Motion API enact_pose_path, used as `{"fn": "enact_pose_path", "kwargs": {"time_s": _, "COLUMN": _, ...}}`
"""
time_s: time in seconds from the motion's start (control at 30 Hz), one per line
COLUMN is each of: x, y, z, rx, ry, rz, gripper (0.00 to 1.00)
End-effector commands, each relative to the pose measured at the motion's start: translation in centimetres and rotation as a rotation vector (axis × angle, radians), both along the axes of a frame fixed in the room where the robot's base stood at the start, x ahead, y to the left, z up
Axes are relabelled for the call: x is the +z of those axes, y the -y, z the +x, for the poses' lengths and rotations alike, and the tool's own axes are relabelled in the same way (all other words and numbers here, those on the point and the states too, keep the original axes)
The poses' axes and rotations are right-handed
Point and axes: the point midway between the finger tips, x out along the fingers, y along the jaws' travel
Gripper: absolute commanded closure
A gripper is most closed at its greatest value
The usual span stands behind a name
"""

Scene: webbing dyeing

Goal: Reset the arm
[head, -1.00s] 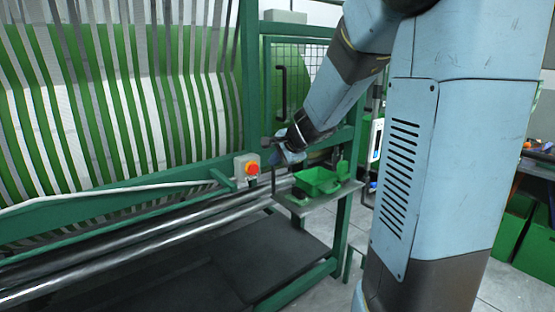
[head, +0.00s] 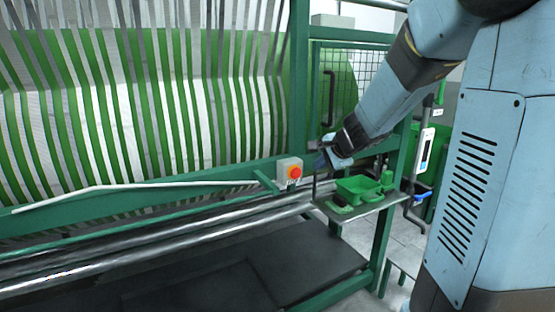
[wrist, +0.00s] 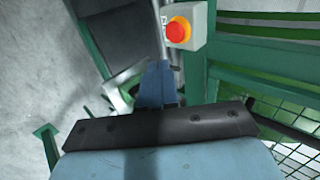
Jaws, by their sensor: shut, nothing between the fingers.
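My arm reaches from the right of the head view toward the green machine frame (head: 381,240). My gripper (head: 322,163) is above and left of a small shelf, just right of the emergency-stop box (head: 289,170). In the wrist view my gripper (wrist: 154,72) is shut and empty, with its blue fingers together. The same box with its red button (wrist: 178,30) is just beyond and right of the fingertips there. I cannot tell the exact gap.
The shelf (head: 372,206) holds a green tray (head: 358,188) and other small green items. Green and white webbing strips (head: 150,120) fill the left. Metal rollers (head: 150,250) run below them. A mesh guard (head: 378,72) stands behind my arm.

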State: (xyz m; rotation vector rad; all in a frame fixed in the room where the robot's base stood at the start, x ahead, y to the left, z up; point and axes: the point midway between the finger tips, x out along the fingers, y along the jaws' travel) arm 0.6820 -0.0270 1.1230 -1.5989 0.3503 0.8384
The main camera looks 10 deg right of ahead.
Motion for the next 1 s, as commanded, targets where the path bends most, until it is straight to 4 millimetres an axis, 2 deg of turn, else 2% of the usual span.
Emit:
{"fn": "enact_pose_path", "kwargs": {"time_s": 0.17, "x": 1.5, "y": -1.5, "z": -2.0, "rx": 0.096, "ry": 0.016, "rz": -0.057, "gripper": 1.0}}
{"fn": "enact_pose_path", "kwargs": {"time_s": 0.4, "x": 4.1, "y": -4.8, "z": -8.9, "rx": 0.378, "ry": 0.033, "rz": -0.253, "gripper": 1.0}}
{"fn": "enact_pose_path", "kwargs": {"time_s": 0.53, "x": 4.9, "y": -5.8, "z": -13.0, "rx": 0.52, "ry": 0.028, "rz": -0.374, "gripper": 1.0}}
{"fn": "enact_pose_path", "kwargs": {"time_s": 0.77, "x": 5.5, "y": -5.9, "z": -20.2, "rx": 0.739, "ry": 0.0, "rz": -0.606, "gripper": 1.0}}
{"fn": "enact_pose_path", "kwargs": {"time_s": 0.9, "x": 5.4, "y": -5.0, "z": -24.2, "rx": 0.843, "ry": -0.031, "rz": -0.75, "gripper": 1.0}}
{"fn": "enact_pose_path", "kwargs": {"time_s": 1.0, "x": 5.4, "y": -4.1, "z": -26.4, "rx": 0.896, "ry": -0.056, "rz": -0.838, "gripper": 1.0}}
